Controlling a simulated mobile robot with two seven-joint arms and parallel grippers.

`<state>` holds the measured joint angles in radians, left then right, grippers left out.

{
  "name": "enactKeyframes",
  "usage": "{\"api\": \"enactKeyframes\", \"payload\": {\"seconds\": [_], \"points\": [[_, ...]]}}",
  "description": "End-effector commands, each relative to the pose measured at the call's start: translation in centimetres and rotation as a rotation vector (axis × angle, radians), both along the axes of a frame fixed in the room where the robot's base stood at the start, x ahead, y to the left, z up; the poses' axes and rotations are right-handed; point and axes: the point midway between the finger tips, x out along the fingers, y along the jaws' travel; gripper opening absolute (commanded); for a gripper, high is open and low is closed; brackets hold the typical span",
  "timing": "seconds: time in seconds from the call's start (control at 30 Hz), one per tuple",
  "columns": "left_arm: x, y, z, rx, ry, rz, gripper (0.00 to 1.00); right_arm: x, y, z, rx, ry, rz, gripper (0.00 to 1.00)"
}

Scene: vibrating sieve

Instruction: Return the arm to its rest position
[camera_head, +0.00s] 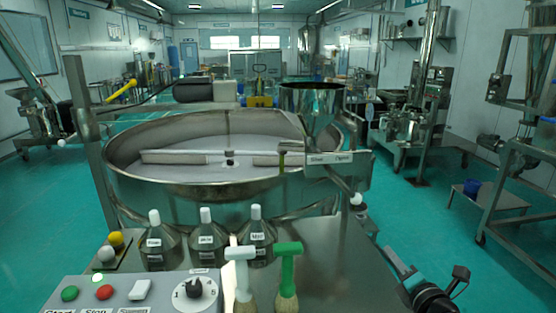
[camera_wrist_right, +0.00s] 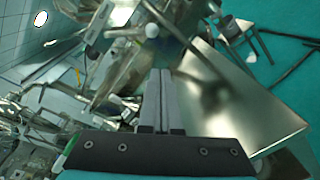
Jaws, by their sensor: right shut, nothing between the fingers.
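My right gripper (camera_head: 390,254) is at the lower right of the head view, beside the right edge of the steel table (camera_head: 335,255). Its fingers are together and empty. In the wrist view the closed grey fingers (camera_wrist_right: 160,97) stand in the middle, with nothing between them. The steel table top (camera_wrist_right: 245,105) shows to their right. My left arm and gripper are not in view.
The large round sieve (camera_head: 200,185) with its hopper (camera_head: 312,105) stands behind the table. Several labelled bottles (camera_head: 207,240), a white brush (camera_head: 240,265), a green brush (camera_head: 288,268) and a control panel (camera_head: 130,290) are in front.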

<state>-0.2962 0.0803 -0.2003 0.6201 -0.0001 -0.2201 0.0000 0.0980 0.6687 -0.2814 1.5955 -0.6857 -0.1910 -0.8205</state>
Motion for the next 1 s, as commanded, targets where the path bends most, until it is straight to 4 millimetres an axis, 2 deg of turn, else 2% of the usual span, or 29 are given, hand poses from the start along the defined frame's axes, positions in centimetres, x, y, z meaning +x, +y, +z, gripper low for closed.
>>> {"api": "enactKeyframes", "payload": {"seconds": [0.03,0.17,0.27,0.4,0.5,0.7,1.0], "points": [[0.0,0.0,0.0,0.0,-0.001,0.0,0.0,-1.2,1.0,-1.0,0.116,0.026,-0.047,0.0],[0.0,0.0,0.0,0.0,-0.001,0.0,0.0,-4.8,2.6,-3.6,0.462,0.117,-0.23,0.0],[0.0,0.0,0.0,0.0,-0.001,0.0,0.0,-8.4,3.8,-5.8,0.718,0.206,-0.386,0.0],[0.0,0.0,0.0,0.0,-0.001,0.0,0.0,-14.4,5.9,-8.9,1.044,0.353,-0.625,0.0],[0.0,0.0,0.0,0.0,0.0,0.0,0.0,-18.8,7.6,-10.4,1.232,0.456,-0.792,0.0],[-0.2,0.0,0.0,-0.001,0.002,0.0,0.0,-25.6,10.4,-11.6,1.457,0.611,-1.048,0.0],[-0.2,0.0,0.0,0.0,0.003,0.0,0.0,-33.2,13.7,-11.2,1.637,0.782,-1.338,0.0]]}}
